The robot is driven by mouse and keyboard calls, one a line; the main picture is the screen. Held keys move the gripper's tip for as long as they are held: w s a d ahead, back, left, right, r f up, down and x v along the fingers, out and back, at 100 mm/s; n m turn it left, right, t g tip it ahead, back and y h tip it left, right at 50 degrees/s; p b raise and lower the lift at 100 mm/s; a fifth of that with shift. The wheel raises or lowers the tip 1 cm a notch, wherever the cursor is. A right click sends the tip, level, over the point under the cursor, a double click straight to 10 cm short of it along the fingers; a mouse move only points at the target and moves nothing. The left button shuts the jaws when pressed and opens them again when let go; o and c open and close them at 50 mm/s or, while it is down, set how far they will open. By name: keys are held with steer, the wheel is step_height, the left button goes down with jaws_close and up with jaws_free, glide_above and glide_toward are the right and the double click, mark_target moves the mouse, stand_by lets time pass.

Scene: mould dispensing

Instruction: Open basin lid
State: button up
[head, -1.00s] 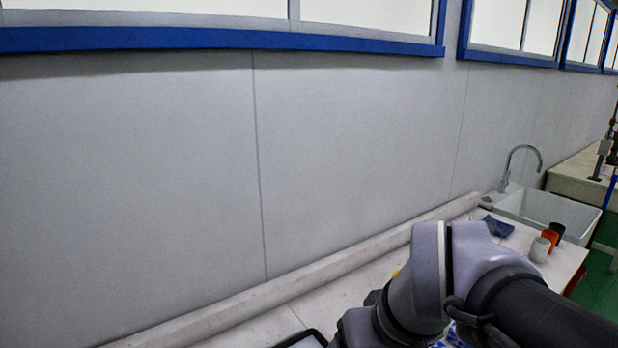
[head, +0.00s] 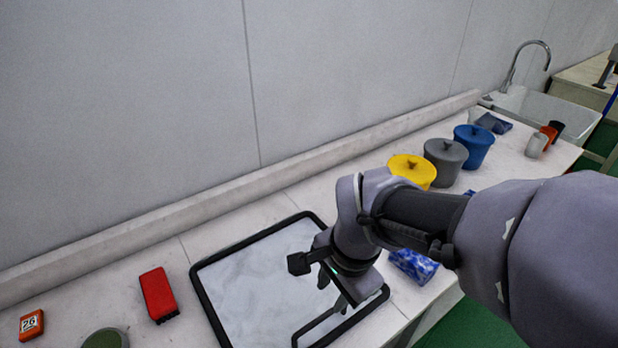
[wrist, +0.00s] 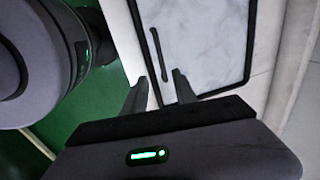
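The basin lid (head: 262,275) is a rectangular pale marbled panel with a black rim, lying flat on the counter at the lower middle of the head view; it also shows in the wrist view (wrist: 205,45). Its black bar handle (head: 318,328) is near its front edge, and in the wrist view the handle (wrist: 157,55) lies ahead of the fingertips. My gripper (head: 325,283) is over the lid's right front part. In the wrist view my gripper (wrist: 161,77) has its fingers apart, with nothing between them. I cannot tell the exact gap to the handle.
A red block (head: 158,294), an orange item (head: 31,325) and a green round item (head: 105,339) lie left of the lid. Yellow (head: 412,170), grey (head: 445,160) and blue (head: 474,145) lidded pots stand to the right. A blue-and-white item (head: 413,265) lies beside my arm.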

mark_target(320, 318)
steer(key=f+b, duration=0.2)
steer(key=f, duration=0.2)
steer(key=w+a+f+b, duration=0.1)
steer(key=f+b, duration=0.1)
steer(key=f, duration=0.3)
steer(key=w+f+b, duration=0.1)
steer(key=f+b, duration=0.1)
steer(key=f, duration=0.3)
steer(key=shift+w+a+f, duration=0.2)
steer(key=shift+w+a, duration=0.05)
steer(key=shift+a, duration=0.05)
steer(key=shift+c, duration=0.2)
jaws_close()
steer(key=shift+r, duration=0.1)
